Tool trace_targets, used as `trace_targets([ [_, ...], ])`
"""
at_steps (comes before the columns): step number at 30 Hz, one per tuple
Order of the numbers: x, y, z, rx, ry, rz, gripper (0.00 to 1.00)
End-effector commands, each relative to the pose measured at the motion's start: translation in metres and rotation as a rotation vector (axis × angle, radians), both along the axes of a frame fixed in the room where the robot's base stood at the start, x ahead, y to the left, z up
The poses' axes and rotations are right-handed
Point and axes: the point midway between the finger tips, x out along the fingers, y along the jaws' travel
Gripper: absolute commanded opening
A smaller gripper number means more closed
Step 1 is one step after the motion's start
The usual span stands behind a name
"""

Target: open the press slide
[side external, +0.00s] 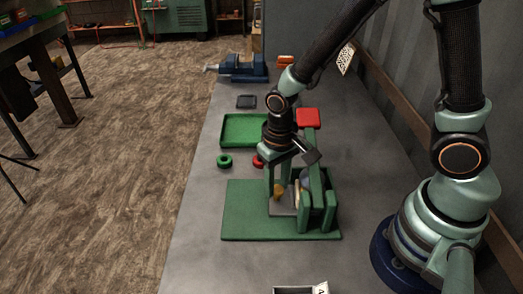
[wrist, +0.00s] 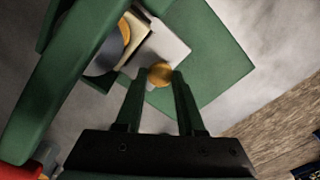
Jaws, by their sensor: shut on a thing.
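The green jaw crusher press (side external: 318,200) stands on a green base plate (side external: 245,222) on the bench. A brass-coloured round knob (wrist: 160,74) sits at the corner of a pale grey slide plate (wrist: 168,45) in the wrist view. The knob also shows low in the press in the side view (side external: 279,190). My gripper (wrist: 158,80) is shut on the knob, with one green finger at each side of it. A dark rounded part (wrist: 106,55) lies beside the plate in the wrist view. The press frame and my arm hide part of the slide in the side view.
A green tray (side external: 243,143), a green ring (side external: 224,161) and a red ring (side external: 257,161) lie behind the base plate. A blue vise (side external: 243,68) stands at the far end. The bench left of the base is clear.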

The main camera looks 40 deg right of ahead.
Motion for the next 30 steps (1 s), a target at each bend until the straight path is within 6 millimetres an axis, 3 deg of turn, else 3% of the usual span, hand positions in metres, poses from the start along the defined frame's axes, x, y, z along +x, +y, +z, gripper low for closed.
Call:
trace_targets([
  [19,0.005,0.004,0.001,0.001,-0.001,0.002,0.0],
  [30,0.054,0.053,0.0,0.001,-0.004,0.003,0.0],
])
